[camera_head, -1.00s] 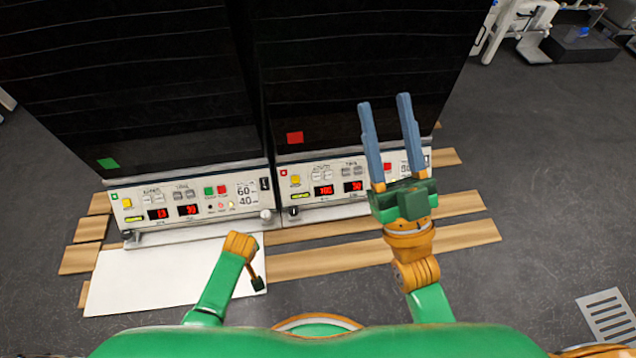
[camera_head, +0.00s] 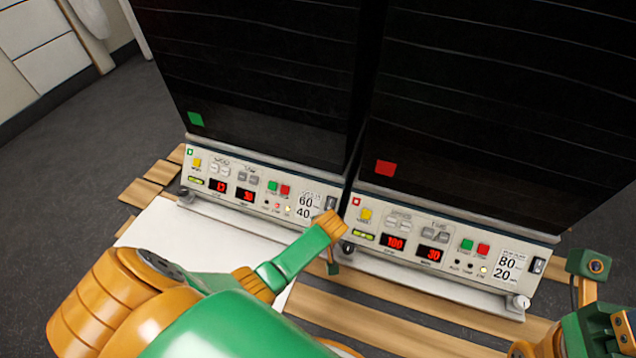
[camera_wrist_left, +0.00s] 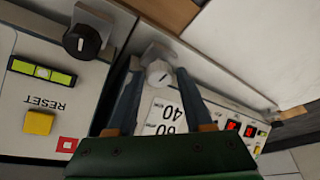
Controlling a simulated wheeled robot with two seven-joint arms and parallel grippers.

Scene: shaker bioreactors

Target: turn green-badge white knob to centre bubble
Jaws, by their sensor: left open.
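The green-badge shaker (camera_head: 250,203) is on the left, marked by a green square (camera_head: 195,119). Its bubble level (camera_head: 195,181) is small in the head view, and I cannot make out the bubble. Its white knob (camera_wrist_left: 159,73), with a dark pointer line, shows in the wrist view; my arm covers it in the head view. My left gripper (camera_wrist_left: 156,68) is open, one dark finger either side of this knob; contact is unclear. Its fingers are not clear in the head view. Part of my right arm shows at the right edge, but its fingers do not.
The red-badge shaker (camera_head: 440,247) stands close on the right. Its black knob (camera_wrist_left: 83,40) and bubble level (camera_wrist_left: 42,72) show beside my left gripper. Its white knob (camera_head: 521,302) is at its right end.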

